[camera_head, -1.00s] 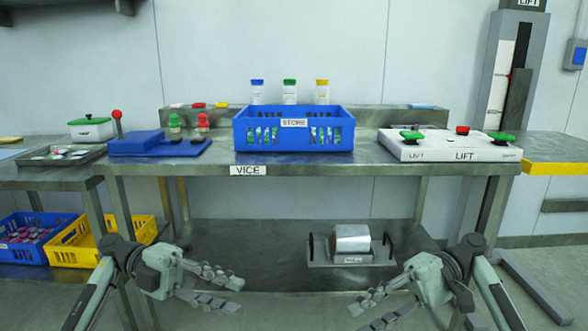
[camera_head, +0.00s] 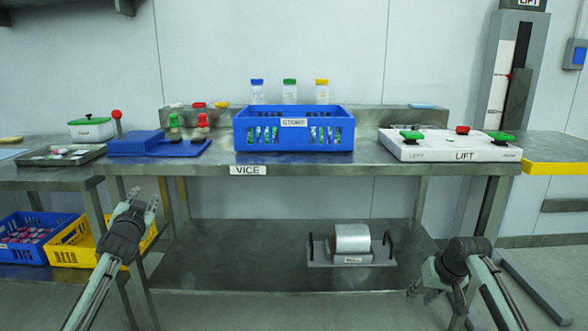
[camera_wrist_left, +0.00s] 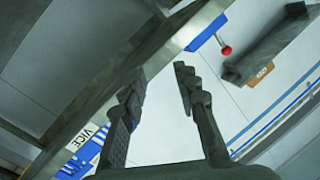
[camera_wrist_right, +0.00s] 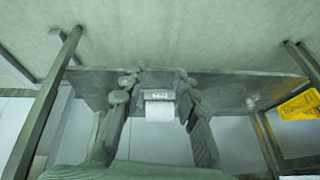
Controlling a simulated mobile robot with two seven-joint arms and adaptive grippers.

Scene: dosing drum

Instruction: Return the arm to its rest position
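My left gripper (camera_head: 143,198) is raised in front of the bench's left leg, its fingers pointing up. In the left wrist view its two fingers (camera_wrist_left: 160,77) are apart with nothing between them. My right gripper (camera_head: 420,290) is low at the lower right, mostly hidden behind its own wrist. In the right wrist view its fingers (camera_wrist_right: 158,84) are apart and empty. The silver drum (camera_wrist_right: 159,110) shows between them, but stands beyond them on the lower shelf. In the head view the drum (camera_head: 352,239) sits in its grey holder, clear of both grippers.
The steel bench (camera_head: 300,172) carries a blue crate (camera_head: 294,142), a blue vice (camera_head: 155,145) and a white lift panel (camera_head: 450,150). The lower shelf (camera_head: 240,262) is bare left of the drum. Blue (camera_head: 30,255) and yellow (camera_head: 70,258) crates stand at left.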

